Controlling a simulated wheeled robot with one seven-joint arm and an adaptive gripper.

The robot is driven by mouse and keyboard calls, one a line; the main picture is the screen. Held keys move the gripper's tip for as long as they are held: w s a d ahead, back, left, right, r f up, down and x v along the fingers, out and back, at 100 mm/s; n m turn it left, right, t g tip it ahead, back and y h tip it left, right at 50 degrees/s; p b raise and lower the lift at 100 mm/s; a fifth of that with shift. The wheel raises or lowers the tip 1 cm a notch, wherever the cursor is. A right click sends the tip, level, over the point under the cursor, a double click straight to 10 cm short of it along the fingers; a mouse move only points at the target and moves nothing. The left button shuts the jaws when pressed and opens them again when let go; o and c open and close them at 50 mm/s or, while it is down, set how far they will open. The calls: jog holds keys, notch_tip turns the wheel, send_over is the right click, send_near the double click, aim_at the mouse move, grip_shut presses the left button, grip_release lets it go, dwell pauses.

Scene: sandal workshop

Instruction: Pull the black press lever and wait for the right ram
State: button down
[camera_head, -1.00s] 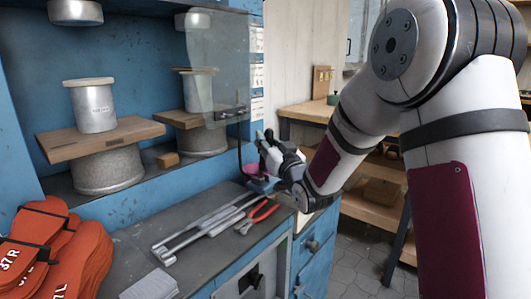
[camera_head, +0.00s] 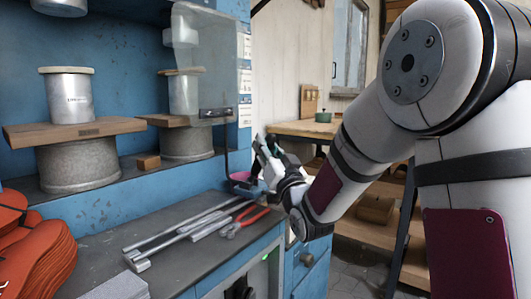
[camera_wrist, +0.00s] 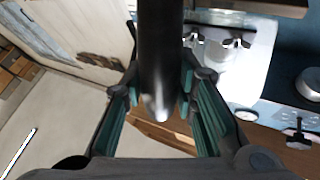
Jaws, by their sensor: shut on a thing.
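My gripper (camera_head: 262,150) is at the right end of the blue press cabinet, beyond the bench. In the wrist view, my gripper (camera_wrist: 160,95) is shut on the black press lever (camera_wrist: 160,50), a dark rod with a rounded end between the green-lined fingers. The lever's hold point is hard to make out in the head view. The right ram (camera_head: 181,36) is a metal cylinder, partly behind a clear guard (camera_head: 207,70). It hangs above the wood-topped metal cylinder (camera_head: 184,94) of the right station, with a gap between them.
The left ram (camera_head: 60,5) is higher, above the left metal cylinder (camera_head: 70,97). Pliers with red handles (camera_head: 245,221) and metal bars (camera_head: 180,232) lie on the grey bench (camera_head: 95,247). Orange-red soles (camera_head: 38,262) are stacked at left. A green light (camera_head: 265,257) shows on the bench front.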

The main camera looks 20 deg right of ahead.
jog(key=shift+d+f, duration=0.1)
jog(key=shift+d, duration=0.05)
jog(key=c, duration=1.3)
grip_release()
jog(key=shift+s, duration=0.1)
jog(key=v, duration=1.2)
